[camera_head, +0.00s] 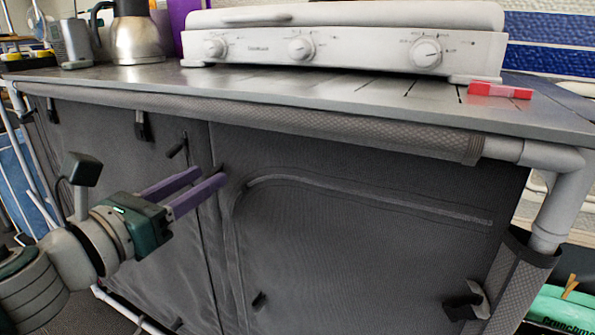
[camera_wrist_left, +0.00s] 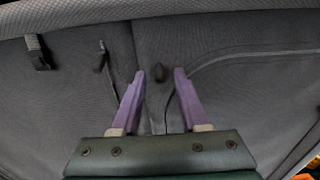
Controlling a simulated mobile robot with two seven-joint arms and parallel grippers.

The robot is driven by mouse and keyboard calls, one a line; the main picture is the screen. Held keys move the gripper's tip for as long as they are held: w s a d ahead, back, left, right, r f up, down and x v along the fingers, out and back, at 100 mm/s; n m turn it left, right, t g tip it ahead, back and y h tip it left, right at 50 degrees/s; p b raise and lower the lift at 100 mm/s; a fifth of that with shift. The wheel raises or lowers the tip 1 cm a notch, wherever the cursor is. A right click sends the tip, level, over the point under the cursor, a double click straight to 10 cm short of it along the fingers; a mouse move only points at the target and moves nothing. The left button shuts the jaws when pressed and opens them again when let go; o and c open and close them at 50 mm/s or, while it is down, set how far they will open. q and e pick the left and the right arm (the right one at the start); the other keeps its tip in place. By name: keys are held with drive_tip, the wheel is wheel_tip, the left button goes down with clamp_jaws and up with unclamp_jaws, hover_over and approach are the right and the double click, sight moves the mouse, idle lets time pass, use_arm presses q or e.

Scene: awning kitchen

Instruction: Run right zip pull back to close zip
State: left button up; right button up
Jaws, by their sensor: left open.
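The kitchen unit has a dark grey fabric front (camera_head: 330,255). A small dark zip pull (camera_head: 218,168) hangs near the top middle of it, by the vertical seam. In the left wrist view this pull (camera_wrist_left: 158,73) shows between and just beyond my fingertips, with no clear contact. Another dark pull (camera_head: 178,148) is to its left. A curved seam (camera_head: 300,181) runs over the right panel; I cannot tell how far any zip is closed. My left gripper (camera_head: 211,175) has purple fingers, open and empty, pointing at the fabric. My right gripper is not in view.
A grey slatted worktop (camera_head: 400,95) overhangs the front. It carries a white stove (camera_head: 340,45), a steel kettle (camera_head: 136,38) and a red item (camera_head: 499,90). A rolled fabric edge (camera_head: 300,118) runs below it. A grey frame post (camera_head: 551,205) stands at the right corner.

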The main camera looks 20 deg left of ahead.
use_arm(q)
drive_tip(key=shift+w, duration=0.9)
drive_tip(key=shift+c, duration=0.4)
clamp_jaws()
idle(0.4)
